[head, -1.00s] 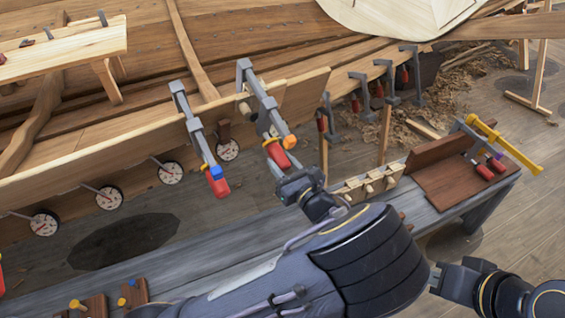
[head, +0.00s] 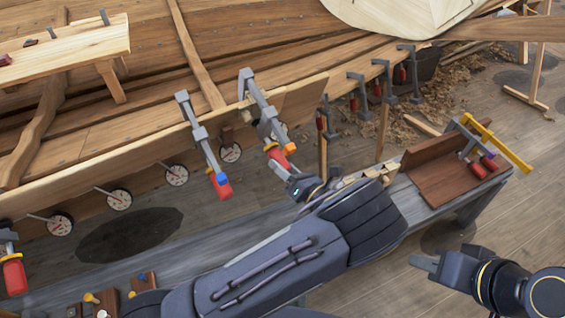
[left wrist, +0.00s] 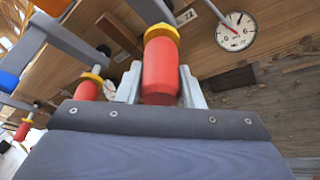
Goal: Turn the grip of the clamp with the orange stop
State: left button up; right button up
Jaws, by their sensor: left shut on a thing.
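The clamp with the orange stop (head: 289,148) hangs on the plank edge of the hull, its grey bar (head: 262,103) slanting down to the right. Its red grip (head: 278,158) has a yellow collar. My left gripper (head: 283,170) is at this grip from below. In the left wrist view the red grip (left wrist: 160,72) sits between the two fingers, and my left gripper (left wrist: 160,88) is shut on it. The orange stop (left wrist: 52,6) shows at that view's upper left. My right gripper (head: 425,263) is at the lower right, away from the clamps; its opening is unclear.
A clamp with a blue stop (head: 221,179) hangs just left. Round dials (head: 176,175) line the hull's lower edge. A grey bench (head: 225,268) runs below my left arm, with a brown wooden rest (head: 440,168) holding a yellow-barred clamp (head: 497,143).

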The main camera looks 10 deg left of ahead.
pick_arm(q)
jog(key=shift+m+y, duration=0.4)
jog(key=shift+m, duration=0.1)
dwell(0.3)
jog(key=o, duration=1)
jog(key=r+b+v, duration=0.1)
jog(key=v, duration=0.6)
jog(key=shift+s+d+f, duration=0.15)
jog(key=shift+d+f, duration=0.25)
jog(key=shift+f, duration=0.1)
